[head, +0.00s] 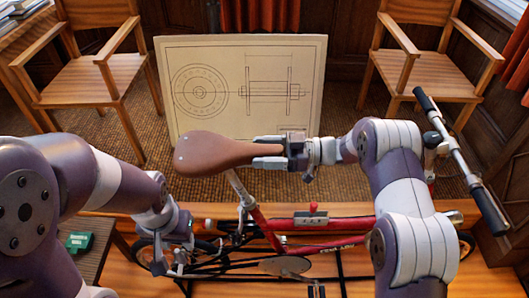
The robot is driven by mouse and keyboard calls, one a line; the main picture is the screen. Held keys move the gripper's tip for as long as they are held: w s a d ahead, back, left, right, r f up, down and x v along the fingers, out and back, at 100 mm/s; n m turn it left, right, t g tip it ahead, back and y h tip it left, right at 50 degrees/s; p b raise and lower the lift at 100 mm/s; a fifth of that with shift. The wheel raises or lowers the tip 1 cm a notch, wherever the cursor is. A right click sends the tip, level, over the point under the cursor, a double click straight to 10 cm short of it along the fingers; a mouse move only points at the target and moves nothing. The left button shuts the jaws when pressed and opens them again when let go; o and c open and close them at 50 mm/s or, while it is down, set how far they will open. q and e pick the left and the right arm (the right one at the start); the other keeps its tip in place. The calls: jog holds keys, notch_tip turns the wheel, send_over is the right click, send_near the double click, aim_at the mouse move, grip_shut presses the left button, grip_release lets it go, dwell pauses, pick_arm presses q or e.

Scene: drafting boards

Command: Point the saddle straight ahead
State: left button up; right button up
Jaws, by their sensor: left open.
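The brown saddle (212,153) sits on its post above the red bicycle frame (335,228), its nose pointing right, towards the handlebar (462,160), and slightly to the far side. My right gripper (268,152) comes from the right with a finger on each side of the nose and looks shut on it; the nose tip is partly hidden. My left gripper (179,262) is open and empty, pointing down in front of the rear wheel, below and left of the saddle.
A drawing board (240,85) with a technical drawing stands behind the saddle. Wooden chairs stand at the back left (95,78) and back right (432,72). A green box (79,241) lies on a dark surface at the left. A red-knobbed tool (312,217) is at the frame.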

jog(key=shift+d, duration=0.1)
jog(key=d+b, duration=0.4)
jog(key=d, duration=0.8)
jog(key=shift+d+r, duration=0.15)
jog(key=shift+d, duration=0.1)
